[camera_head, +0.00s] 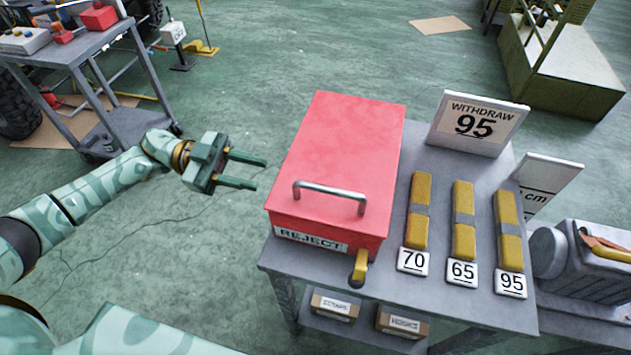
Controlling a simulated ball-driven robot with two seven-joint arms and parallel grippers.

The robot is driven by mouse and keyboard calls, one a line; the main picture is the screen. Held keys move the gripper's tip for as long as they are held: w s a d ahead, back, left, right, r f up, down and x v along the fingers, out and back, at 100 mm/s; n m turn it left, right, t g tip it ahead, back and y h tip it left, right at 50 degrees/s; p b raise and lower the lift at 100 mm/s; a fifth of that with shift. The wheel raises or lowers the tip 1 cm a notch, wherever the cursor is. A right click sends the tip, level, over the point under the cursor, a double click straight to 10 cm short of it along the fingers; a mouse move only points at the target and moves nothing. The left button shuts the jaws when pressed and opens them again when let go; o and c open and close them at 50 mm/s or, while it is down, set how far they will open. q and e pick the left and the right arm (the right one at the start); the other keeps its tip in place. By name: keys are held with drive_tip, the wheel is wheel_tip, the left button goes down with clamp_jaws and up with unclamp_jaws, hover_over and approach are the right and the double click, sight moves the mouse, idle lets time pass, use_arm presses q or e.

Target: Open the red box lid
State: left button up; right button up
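The red box (338,150) stands on the left part of a grey table. Its lid looks closed, with a silver bar handle (330,191) near the front edge. A "REJECT" label (310,240) is on its front face, and a yellow latch-like piece (360,266) hangs at the front right. My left gripper (260,173) is to the left of the box, apart from it, with its two fingers spread and nothing between them. They point right toward the box side. My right gripper is not in view.
The grey table (390,285) also holds several yellow-and-grey bars, one above each card "70" (412,260), "65" (462,272) and "95" (510,281). A "WITHDRAW 95" sign (478,122) stands behind. A cart (75,50) is at the far left. Floor left of the box is clear.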

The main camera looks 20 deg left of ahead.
sight(305, 185)
use_arm(q)
drive_tip(key=d+p, duration=0.1)
drive_tip(key=d, duration=1.2)
drive_tip(key=shift+r, duration=0.1)
clamp_jaws()
